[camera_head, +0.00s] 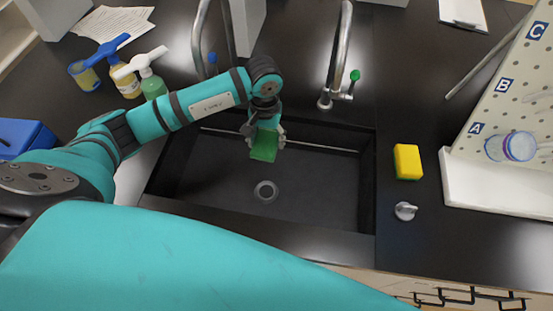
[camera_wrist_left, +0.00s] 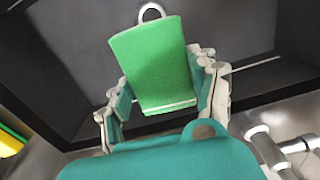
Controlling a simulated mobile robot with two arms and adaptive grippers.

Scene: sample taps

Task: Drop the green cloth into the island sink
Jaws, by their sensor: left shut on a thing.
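The green cloth (camera_head: 264,146) is held by my left gripper (camera_head: 266,138) over the black island sink (camera_head: 310,190) in the head view. In the left wrist view the cloth (camera_wrist_left: 155,62) looks like a thick folded block between the two fingers of my left gripper (camera_wrist_left: 160,92), which are shut on it. The sink basin (camera_wrist_left: 50,70) lies beyond the cloth there, and the drain (camera_wrist_left: 151,11) shows just past the cloth's far end. The cloth's height above the basin floor is hard to judge. My right gripper is not in view.
Two curved taps, one with a blue knob (camera_head: 212,58) and one with a green knob (camera_head: 354,75), stand behind the sink. A yellow sponge (camera_head: 407,160) and a small grey knob (camera_head: 405,211) are to its right. Bottles (camera_head: 124,80) stand at the left; a pegboard (camera_head: 510,100) is at the right.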

